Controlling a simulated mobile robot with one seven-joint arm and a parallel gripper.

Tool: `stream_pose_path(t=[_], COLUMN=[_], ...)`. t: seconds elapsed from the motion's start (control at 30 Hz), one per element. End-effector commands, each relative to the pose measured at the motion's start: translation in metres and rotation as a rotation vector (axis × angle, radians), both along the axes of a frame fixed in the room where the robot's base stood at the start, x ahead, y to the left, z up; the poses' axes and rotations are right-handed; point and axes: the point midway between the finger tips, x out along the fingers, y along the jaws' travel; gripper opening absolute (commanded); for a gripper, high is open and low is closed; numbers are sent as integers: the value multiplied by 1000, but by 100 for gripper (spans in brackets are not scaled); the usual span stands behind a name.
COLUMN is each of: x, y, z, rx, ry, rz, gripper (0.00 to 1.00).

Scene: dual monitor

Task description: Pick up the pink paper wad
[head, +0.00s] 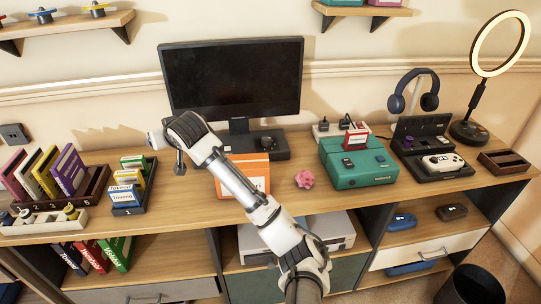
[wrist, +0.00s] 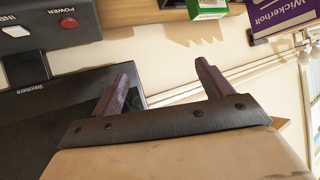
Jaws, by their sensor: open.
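The pink paper wad (head: 304,179) lies on the wooden desk (head: 401,195), between an orange box and a green console. It is a small crumpled ball and does not show in the wrist view. In the head view my arm reaches up and left past the wad, and its end is in front of the monitor's lower left. In the wrist view my gripper (wrist: 163,84) is open, its two dark fingers apart with nothing between them. My gripper is well to the left of the wad and above the desk.
The monitor (head: 232,78) stands behind the wad. The orange box (head: 240,174) is left of it and the green console (head: 358,163) is close on its right. Books (head: 70,170) and game boxes (head: 128,190) stand at left. Bare desk lies in front of the wad.

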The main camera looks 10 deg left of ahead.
Motion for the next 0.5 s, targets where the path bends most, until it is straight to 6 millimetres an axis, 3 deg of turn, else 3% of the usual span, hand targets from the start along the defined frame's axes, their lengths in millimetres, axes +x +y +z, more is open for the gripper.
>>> stream_pose_path(t=[0.03,0.1,0.2,0.3,0.4,0.5], x=[27,50,68,69,61,54], y=[-42,-98,-184,-262,-320,-355], z=[9,0,-5,-3,3,7], rx=[-81,-182,-311,-409,-475,-513], ry=[100,246,457,640,782,870], rz=[-93,-210,-381,-533,-646,-714], gripper=[78,78,78,78,78,78])
